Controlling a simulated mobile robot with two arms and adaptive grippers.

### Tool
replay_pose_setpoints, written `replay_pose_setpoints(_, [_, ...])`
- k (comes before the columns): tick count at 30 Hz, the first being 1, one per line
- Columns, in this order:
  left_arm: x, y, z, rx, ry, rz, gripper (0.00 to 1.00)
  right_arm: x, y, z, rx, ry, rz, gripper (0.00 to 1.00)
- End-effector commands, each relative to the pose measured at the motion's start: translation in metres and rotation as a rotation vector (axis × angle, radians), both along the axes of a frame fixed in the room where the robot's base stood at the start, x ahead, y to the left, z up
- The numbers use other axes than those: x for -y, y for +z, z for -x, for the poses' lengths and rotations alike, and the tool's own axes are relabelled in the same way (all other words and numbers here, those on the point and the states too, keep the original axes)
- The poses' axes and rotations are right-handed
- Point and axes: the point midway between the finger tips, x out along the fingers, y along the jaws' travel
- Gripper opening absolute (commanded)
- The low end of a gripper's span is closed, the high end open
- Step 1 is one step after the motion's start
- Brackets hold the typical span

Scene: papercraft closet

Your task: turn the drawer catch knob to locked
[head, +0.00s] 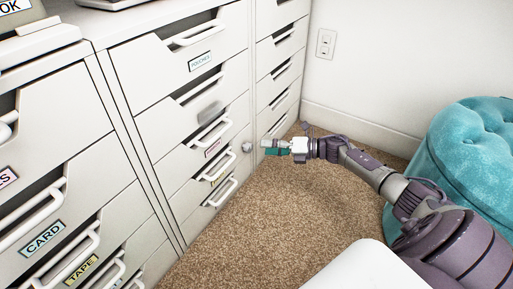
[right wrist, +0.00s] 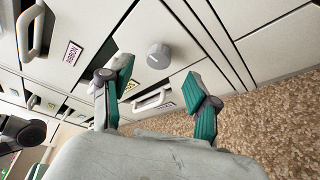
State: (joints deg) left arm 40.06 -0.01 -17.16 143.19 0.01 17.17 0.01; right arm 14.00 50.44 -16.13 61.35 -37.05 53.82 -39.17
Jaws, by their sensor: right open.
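The drawer catch knob (right wrist: 159,55) is a small grey round knob on the front of the white drawer unit. It also shows in the head view (head: 247,147), at the right edge of a lower drawer front. A dark mark shows on its face in the right wrist view, but I cannot tell its setting. My right gripper (head: 267,147) has teal fingers, and in the head view its tips are close to the knob. In the right wrist view the fingers (right wrist: 165,88) are spread apart, with the knob beyond the gap and nothing between them. My left gripper is not in view.
Drawers with protruding white handles (head: 216,131) surround the knob; another handle (right wrist: 153,100) lies just below it in the right wrist view. A teal tufted ottoman (head: 470,150) stands at the right. Brown carpet (head: 290,210) is clear in front of the drawers.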

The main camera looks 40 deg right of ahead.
Motion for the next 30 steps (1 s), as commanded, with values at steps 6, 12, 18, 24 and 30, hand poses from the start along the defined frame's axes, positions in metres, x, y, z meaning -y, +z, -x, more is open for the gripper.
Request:
replay_pose_setpoints(6, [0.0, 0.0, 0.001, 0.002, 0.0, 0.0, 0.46, 0.029, 0.007, 0.032, -0.003, 0.0, 0.002, 0.6])
replay_pose_setpoints(12, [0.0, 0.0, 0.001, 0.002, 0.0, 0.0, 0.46, 0.04, 0.011, 0.045, -0.001, 0.002, 0.0, 0.6])
replay_pose_setpoints(18, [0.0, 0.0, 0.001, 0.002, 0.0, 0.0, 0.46, 0.041, 0.012, 0.046, 0.001, 0.002, 0.0, 0.6])
replay_pose_setpoints(24, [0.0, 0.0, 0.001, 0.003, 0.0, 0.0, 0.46, 0.041, 0.012, 0.046, 0.001, 0.002, 0.0, 0.6])
replay_pose_setpoints(30, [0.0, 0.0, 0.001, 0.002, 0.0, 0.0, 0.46, 0.041, 0.012, 0.046, 0.001, 0.002, 0.0, 0.6])
